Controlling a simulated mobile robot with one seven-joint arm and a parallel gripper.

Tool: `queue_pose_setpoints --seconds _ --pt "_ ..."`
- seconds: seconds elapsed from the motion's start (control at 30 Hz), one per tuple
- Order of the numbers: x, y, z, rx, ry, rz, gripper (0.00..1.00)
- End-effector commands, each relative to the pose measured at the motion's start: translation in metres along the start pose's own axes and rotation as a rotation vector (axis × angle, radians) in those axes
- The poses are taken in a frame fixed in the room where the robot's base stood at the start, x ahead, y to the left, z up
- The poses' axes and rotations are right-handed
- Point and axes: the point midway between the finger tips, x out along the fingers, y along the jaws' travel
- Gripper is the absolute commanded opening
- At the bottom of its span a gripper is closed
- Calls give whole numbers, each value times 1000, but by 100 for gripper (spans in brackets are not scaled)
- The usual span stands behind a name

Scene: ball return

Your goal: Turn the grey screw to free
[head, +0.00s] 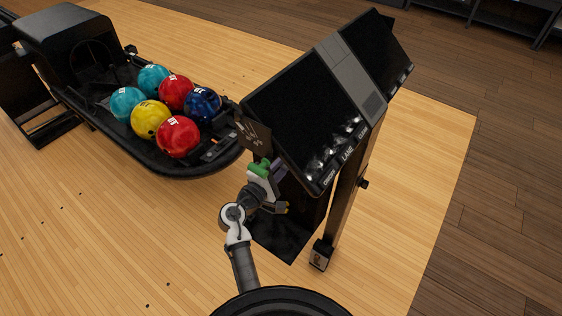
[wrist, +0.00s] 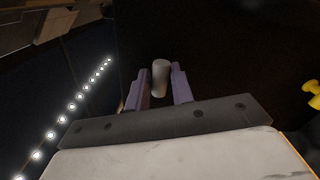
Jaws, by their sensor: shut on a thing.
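The grey screw (wrist: 160,78) is a short pale cylinder in the middle of the wrist view. It stands out against a dark surface. My gripper (wrist: 160,88) has its two purple fingers on either side of the screw, shut on it. In the head view my gripper (head: 278,168) is at the near left side of the black console (head: 305,112), just below its sloped panel. The screw is hidden there behind the gripper and console.
A row of small lights (wrist: 72,106) runs along the left of the wrist view. The ball return (head: 150,165) with several coloured balls stands left of the console. A dark plate (head: 252,135) sits just above my gripper. A black knob (head: 364,184) sticks out from the console's right post.

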Motion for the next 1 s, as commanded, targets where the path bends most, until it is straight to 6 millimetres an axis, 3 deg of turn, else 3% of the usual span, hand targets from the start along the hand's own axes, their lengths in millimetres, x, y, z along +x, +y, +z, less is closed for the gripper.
queue_pose_setpoints --seconds 0.67,0.7,0.8,0.87,1.0 --pt "0 1 0 -72 -1 3 2" --pt "0 1 0 -71 0 3 26" --pt "0 0 0 -70 0 3 39" --pt "0 0 0 -70 0 2 45" --pt "0 0 0 -69 1 2 45"
